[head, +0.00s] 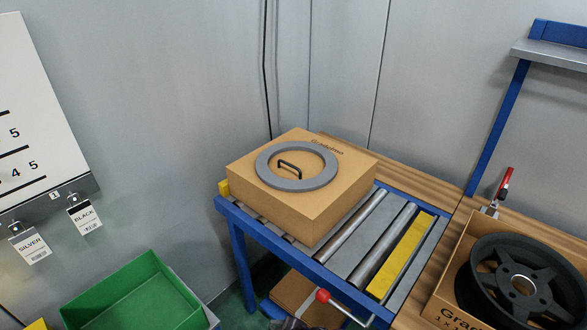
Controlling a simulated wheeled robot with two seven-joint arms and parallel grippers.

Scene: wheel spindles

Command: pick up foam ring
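The grey foam ring (325,176) lies flat on top of a closed cardboard box (285,208). A dark handle (289,164) shows inside the ring's opening; whether it belongs to the box or to the ring, I cannot tell. Neither of my grippers shows clearly in the head view.
The box stands on a blue-framed roller conveyor (343,238) with a yellow strip (402,256). At right, an open box (447,289) holds a black wheel (520,283). A red-handled clamp (504,184) stands behind it. A green bin (136,292) is at lower left.

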